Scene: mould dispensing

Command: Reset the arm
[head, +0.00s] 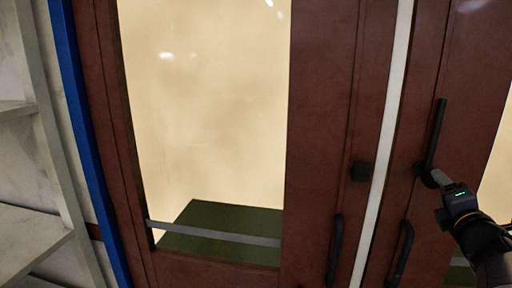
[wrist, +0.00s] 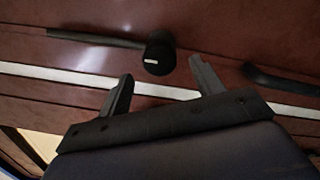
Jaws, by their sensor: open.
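My gripper (wrist: 161,68) shows in the wrist view with its two dark fingers spread apart and nothing between them. Just beyond the fingertips is the round black hub of a door handle (wrist: 158,55), with a small white mark on it. Its dark lever runs to the left. I cannot tell whether the fingers touch it. In the head view my gripper (head: 437,180) is at the right edge, beside the lower end of that upright black handle (head: 438,132). My arm partly hides the door there, and the fingers are too small to make out.
Dark red doors (head: 325,110) with a pale glass pane (head: 205,110) fill the head view. A white strip (head: 385,130) runs beside the handle. Two curved black pulls, left (head: 336,250) and right (head: 403,252), hang lower. A grey shelf (head: 30,238) stands at the left.

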